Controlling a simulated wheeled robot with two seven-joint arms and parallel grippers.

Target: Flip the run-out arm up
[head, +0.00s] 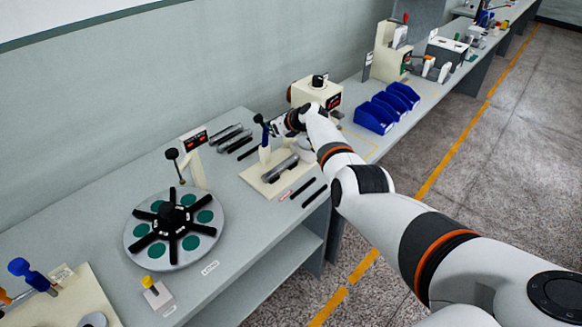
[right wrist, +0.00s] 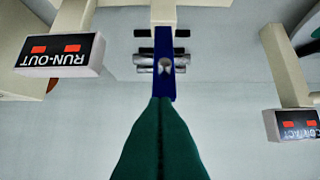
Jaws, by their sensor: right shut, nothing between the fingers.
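The run-out arm is a blue bar (head: 265,136) on a cream post (head: 265,155). In the head view it stands roughly upright above the post, with a dark end at its top. My right gripper (head: 277,128) is just right of its upper part. In the right wrist view the green fingers (right wrist: 160,105) are shut and empty. They point at the blue bar (right wrist: 165,75), which lies straight ahead and partly behind the fingertips. Whether they touch it I cannot tell. My left gripper is not in view.
The cream RUN-OUT display box (right wrist: 62,55) is left in the wrist view; the CONTACT display (right wrist: 292,124) is right. A cream base plate (head: 253,180) bears a grey spindle (head: 280,168). A round plate with green discs (head: 211,246) stands nearer. Blue bins (head: 375,115) are right.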

